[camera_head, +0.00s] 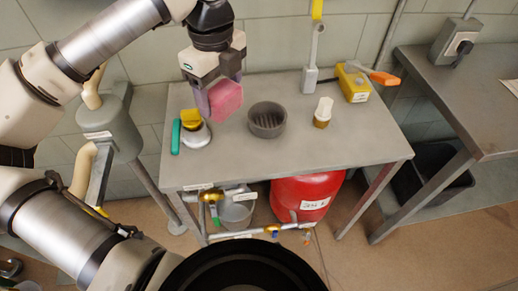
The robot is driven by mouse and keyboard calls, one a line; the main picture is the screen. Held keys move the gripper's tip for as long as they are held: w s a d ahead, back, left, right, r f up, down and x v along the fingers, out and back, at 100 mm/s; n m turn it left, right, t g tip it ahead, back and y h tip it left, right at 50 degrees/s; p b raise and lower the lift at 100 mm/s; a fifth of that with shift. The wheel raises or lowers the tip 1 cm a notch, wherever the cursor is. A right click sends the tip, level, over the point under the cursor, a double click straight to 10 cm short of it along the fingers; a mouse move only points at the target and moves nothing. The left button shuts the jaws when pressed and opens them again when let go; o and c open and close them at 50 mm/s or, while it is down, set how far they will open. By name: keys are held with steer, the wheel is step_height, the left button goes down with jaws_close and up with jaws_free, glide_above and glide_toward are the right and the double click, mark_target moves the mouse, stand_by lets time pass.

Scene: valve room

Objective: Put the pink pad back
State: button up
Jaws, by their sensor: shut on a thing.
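My gripper points down over the back left part of the grey metal table (235,164). The pad looks to be a little above the tabletop, but I cannot tell the exact gap. Its left side is partly hidden by a finger. A dark grey round dish (267,122) stands right of the pad, apart from it. A round metal piece with a yellow block (191,118) on it stands to the pad's lower left.
A green stick (175,137) lies at the table's left edge. A grey upright lever (315,55) rises at the back. The front middle is clear.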

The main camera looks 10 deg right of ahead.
steer(key=shift+d+r, duration=0.15)
steer(key=shift+d, duration=0.15)
steer(key=shift+d+f, duration=0.15)
steer(key=shift+f, duration=0.1)
step_height(320, 180, down, 19)
steer(key=p, duration=0.3)
steer(key=shift+r, duration=0.2)
steer(key=shift+f, duration=0.4)
steer(key=shift+f, duration=0.2)
steer(key=o, duration=0.9)
steer(key=shift+r, duration=0.1)
